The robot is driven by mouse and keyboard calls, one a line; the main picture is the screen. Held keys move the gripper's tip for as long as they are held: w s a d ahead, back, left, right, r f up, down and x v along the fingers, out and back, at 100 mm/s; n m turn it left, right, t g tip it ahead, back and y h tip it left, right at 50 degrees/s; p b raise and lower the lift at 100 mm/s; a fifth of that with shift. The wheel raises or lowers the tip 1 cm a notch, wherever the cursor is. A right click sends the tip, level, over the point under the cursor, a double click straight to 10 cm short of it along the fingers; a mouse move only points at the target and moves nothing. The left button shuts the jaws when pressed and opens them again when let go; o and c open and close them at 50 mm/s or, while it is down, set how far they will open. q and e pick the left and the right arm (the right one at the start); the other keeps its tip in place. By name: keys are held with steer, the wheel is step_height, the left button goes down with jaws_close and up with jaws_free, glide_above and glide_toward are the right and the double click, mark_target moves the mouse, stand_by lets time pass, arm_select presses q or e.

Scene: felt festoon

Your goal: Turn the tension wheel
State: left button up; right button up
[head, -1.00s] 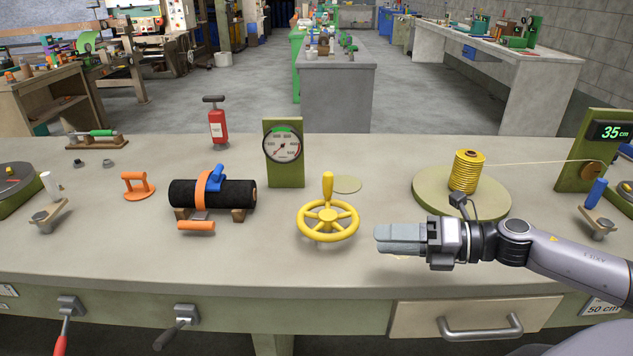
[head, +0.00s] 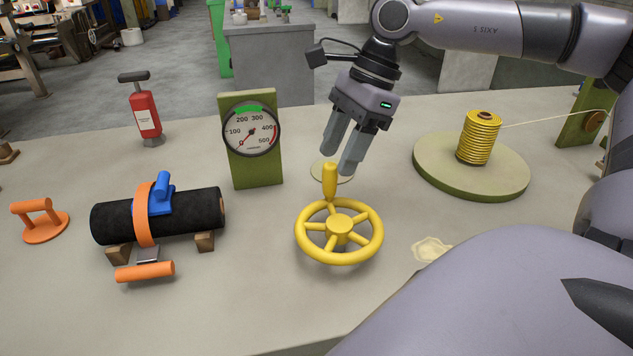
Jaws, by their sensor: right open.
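The yellow tension wheel (head: 340,229) lies flat above the bench in the middle of the head view, with several spokes and a hub. Its upright yellow handle (head: 329,181) stands on the far side of the rim. My right gripper (head: 342,158) points down just above and behind the handle, its two grey fingers apart and empty. In the picture the fingers reach almost to the handle top; whether they touch it I cannot tell. The round gauge (head: 251,130) on a green post has its red needle at the lower left. My left gripper is not in view.
Left of the wheel, a black felt roll (head: 178,216) with an orange strap and blue clamp rests on wooden blocks. A red extinguisher-shaped item (head: 146,112) stands behind it. A yellow wire spool (head: 479,138) sits on a green disc (head: 505,187) at right. The bench front is clear.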

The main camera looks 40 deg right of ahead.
mark_target(323, 192)
steer(key=shift+x, duration=3.35)
jaws_close()
